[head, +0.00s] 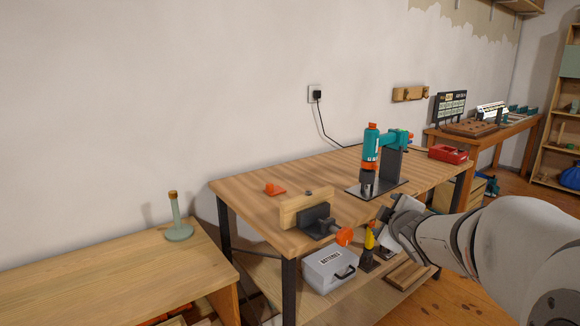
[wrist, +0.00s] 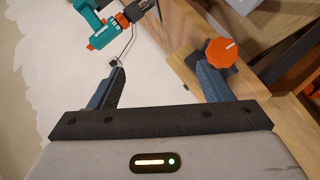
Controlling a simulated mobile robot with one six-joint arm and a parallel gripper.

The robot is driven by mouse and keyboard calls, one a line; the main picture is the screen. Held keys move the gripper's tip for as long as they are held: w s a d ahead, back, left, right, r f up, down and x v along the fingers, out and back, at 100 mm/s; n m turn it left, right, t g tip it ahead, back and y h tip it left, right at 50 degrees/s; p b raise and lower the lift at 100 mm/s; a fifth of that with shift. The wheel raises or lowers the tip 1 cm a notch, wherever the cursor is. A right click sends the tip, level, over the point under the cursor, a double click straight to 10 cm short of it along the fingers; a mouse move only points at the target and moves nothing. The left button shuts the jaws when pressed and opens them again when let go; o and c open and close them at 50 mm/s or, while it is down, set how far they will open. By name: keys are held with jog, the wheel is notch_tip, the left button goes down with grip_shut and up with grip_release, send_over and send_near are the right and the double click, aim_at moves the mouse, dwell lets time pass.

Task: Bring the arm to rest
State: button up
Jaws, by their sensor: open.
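My arm reaches in from the right in the head view, and my gripper (head: 386,222) is over the front edge of the workbench (head: 240,195). In the wrist view my gripper (wrist: 165,85) is open, its two dark fingers spread with nothing held between them. The orange knob (wrist: 222,51) of a vise shows beyond the right finger. In the head view this vise (head: 318,222), with a wooden jaw board, is at the bench's front edge, left of my gripper. I cannot tell whether the finger touches the vise.
A teal drill on a stand (head: 370,150) rises behind my gripper. A grey case (head: 328,268) and a yellow tool (head: 369,238) are below the bench top. A red box (head: 448,154) sits at the bench's far right.

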jog(key=s+a+r+m+g+p, duration=0.2)
jog(key=s+m+g+p, duration=0.1)
jog(key=s, duration=0.6)
jog(key=s+a+r+m+g+p, duration=0.3)
jog(key=s+m+g+p, duration=0.1)
jog(key=s+p, duration=0.4)
jog(key=s+a+r+m+g+p, duration=0.2)
jog(key=s+p, duration=0.4)
jog(key=s, duration=0.4)
jog(key=a+m+g, duration=0.1)
jog(key=m+g, duration=0.1)
jog(key=shift+s+r+m, duration=0.2)
jog(key=shift+s+m, duration=0.1)
jog(key=shift+m, duration=0.1)
